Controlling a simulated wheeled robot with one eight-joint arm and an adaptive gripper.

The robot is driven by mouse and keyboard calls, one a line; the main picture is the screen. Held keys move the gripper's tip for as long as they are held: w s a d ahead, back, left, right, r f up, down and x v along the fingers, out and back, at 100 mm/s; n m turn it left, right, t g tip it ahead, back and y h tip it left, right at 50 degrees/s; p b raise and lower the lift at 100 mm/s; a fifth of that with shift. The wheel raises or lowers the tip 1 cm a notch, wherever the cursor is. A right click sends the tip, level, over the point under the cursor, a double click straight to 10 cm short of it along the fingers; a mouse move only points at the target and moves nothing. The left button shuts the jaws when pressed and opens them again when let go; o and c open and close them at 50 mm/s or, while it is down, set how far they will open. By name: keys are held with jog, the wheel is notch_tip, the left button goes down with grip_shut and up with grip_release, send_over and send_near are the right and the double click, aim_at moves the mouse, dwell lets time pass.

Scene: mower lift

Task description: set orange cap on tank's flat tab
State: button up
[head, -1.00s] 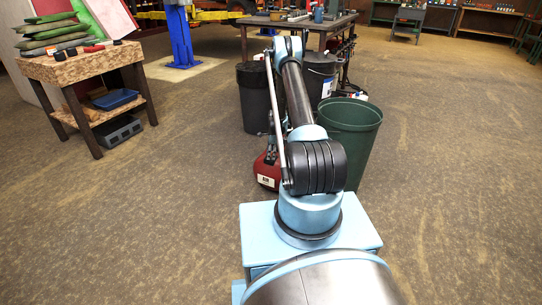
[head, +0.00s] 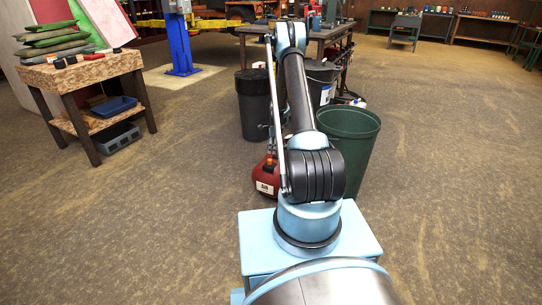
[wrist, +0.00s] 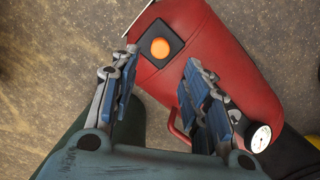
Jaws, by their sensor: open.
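The red tank (wrist: 225,55) lies under my gripper in the wrist view, with a dark square flat tab (wrist: 177,46) on it. The round orange cap (wrist: 160,48) shows within the outline of this tab, apart from both fingers. My gripper (wrist: 157,84) is open and empty, its fingers spread to the left and right below the cap in the picture. In the head view the red tank (head: 265,183) stands on the floor, partly hidden by my arm. The orange cap (head: 270,161) shows there as a small spot near its top. My gripper is hidden in that view.
A green bin (head: 354,125) stands right of the tank and a black bin (head: 252,105) behind it. A white gauge (wrist: 260,138) is near my right finger. A wooden table (head: 92,72) is at the left. Open floor (head: 450,180) lies to the right.

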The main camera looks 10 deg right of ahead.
jog(key=s+r+n, duration=0.2)
jog(key=s+r, duration=0.2)
jog(key=r, duration=0.7)
jog(key=s+r+n, duration=0.2)
jog(key=s+r, duration=0.2)
jog(key=r, duration=0.7)
jog(key=s+a+r+n, duration=0.1)
jog(key=s+r+n, duration=0.4)
jog(key=s+r, duration=0.85)
jog(key=s+r+n+t, duration=0.1)
jog(key=s+r+n, duration=0.15)
jog(key=s, duration=0.75)
jog(key=s+r+n+t, duration=0.1)
jog(key=s+r+n, duration=0.15)
jog(key=s, duration=0.75)
jog(key=s+f+n+h, duration=0.1)
jog(key=s+f+n, duration=0.4)
jog(key=s, duration=1)
notch_tip(320, 180, down, 2)
jog(key=shift+f, duration=0.1)
jog(key=shift+a, duration=0.1)
